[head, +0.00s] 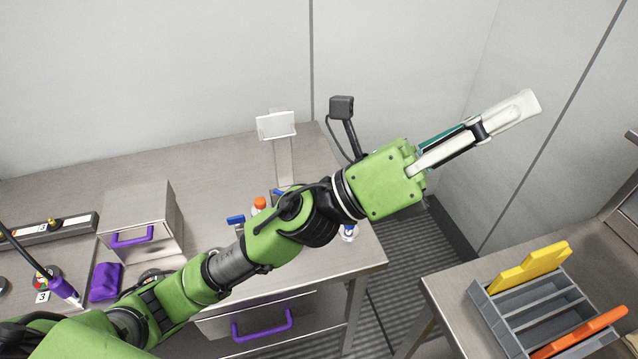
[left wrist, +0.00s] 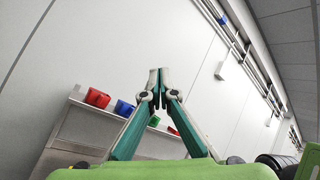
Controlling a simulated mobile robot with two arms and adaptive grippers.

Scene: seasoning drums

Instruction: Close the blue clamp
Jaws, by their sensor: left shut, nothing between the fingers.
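My left arm reaches across the head view from the lower left. Its gripper (head: 520,105) points to the upper right, in the air and away from the table. The fingers are shut with nothing between them; the left wrist view shows the tips together (left wrist: 158,75). A small blue piece (head: 236,220) shows on the table behind my forearm, left of an orange-capped bottle (head: 260,203). It may be the blue clamp, but it is too small and partly covered to tell whether it is open or closed. My right gripper is not in view.
A steel box (head: 155,207) with a purple handle stands on the metal table (head: 225,165). A white sign stand (head: 278,125) is at the back. A grey rack (head: 483,303) with yellow and orange pieces sits lower right. The left wrist view shows colored bins, one red (left wrist: 97,98).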

